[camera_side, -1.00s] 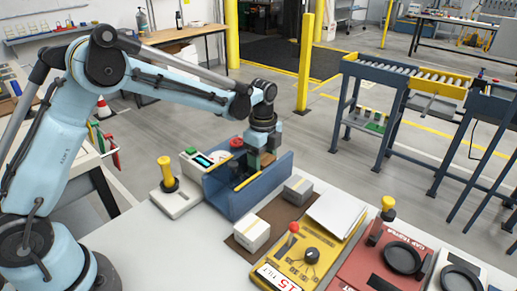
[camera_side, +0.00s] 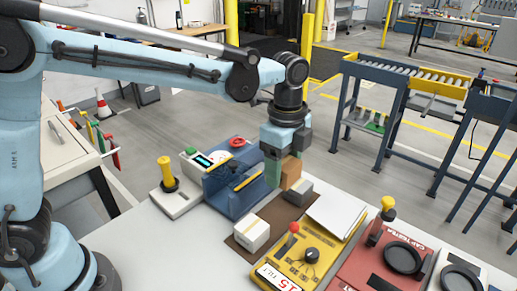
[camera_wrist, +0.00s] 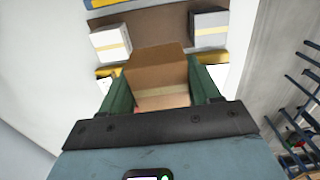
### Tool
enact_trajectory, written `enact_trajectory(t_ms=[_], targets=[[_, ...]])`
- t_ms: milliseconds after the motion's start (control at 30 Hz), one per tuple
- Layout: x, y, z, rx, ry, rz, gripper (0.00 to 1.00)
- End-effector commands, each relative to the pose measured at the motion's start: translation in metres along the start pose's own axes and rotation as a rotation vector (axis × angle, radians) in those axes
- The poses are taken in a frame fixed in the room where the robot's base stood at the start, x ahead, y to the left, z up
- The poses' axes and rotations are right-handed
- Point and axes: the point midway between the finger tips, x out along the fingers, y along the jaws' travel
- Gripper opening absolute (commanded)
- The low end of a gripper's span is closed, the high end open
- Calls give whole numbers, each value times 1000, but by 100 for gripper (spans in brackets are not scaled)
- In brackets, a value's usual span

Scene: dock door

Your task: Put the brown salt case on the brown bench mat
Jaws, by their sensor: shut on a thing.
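The brown salt case (camera_side: 291,172) is held in my gripper (camera_side: 279,178), above the back part of the brown bench mat (camera_side: 277,214). In the wrist view the case (camera_wrist: 155,74) sits between the two green fingers of my gripper (camera_wrist: 160,82), which are shut on it. The mat (camera_wrist: 151,29) shows ahead of the case there. A white box (camera_side: 252,233) and a grey box (camera_side: 298,191) are on the mat, with a bare strip between them. The case appears raised; its exact height is hard to tell.
A yellow-handled lever (camera_side: 167,180) stands at the left. A red device (camera_side: 388,262) is at the right.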

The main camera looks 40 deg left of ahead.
Motion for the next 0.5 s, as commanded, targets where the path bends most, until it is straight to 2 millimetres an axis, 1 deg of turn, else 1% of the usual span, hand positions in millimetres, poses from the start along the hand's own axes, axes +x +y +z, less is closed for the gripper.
enact_trajectory(t_ms=[33, 100, 233, 300, 367, 433, 500], targets=[[1, 19, -17, 16, 0, 0, 28], [2, 40, -33, 20, 0, 0, 28], [6, 71, -53, 26, 0, 0, 28], [7, 82, -59, 27, 0, 0, 28], [8, 88, -61, 26, 0, 0, 28], [11, 88, -61, 24, 0, 0, 28], [16, 82, -56, 21, 0, 0, 28]])
